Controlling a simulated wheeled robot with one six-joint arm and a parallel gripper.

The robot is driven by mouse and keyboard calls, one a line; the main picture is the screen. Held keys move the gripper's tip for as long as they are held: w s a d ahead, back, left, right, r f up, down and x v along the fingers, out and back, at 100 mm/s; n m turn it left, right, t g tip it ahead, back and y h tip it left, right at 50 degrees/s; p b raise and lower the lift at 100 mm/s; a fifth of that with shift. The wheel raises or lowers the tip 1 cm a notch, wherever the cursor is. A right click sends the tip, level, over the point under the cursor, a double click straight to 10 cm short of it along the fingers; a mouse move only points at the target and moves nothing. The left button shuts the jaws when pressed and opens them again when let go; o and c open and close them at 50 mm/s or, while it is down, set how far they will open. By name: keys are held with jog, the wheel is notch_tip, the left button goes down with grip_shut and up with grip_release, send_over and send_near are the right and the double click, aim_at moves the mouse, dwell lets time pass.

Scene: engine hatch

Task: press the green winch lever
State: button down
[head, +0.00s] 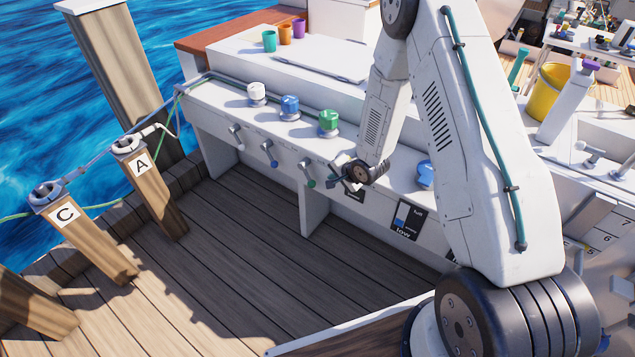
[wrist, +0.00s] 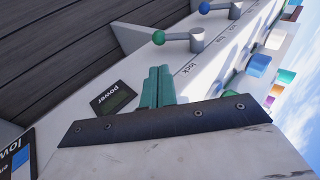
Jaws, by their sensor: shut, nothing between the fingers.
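The green winch lever (head: 308,178) sticks out from the white front panel, below the green-topped winch (head: 328,122). In the wrist view its green knob (wrist: 158,37) shows just beyond the fingertips, on a grey arm near the word "lock". My gripper (head: 340,178) is just right of the lever in the head view, in front of the panel. In the wrist view my gripper's teal fingers (wrist: 158,72) are shut together and empty. A small gap shows between fingertips and knob; I cannot tell the depth between them.
The blue lever (head: 269,154) and the white lever (head: 236,136) stand further left on the same panel. A "power" display (wrist: 113,97) lies beside my fingers. Posts A (head: 150,185) and C (head: 95,240) stand on the left; open deck (head: 235,250) lies between.

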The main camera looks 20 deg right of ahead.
aim_at(313, 183)
jog(key=x, duration=1.4)
jog(key=shift+d, duration=0.15)
jog(key=shift+f, duration=0.1)
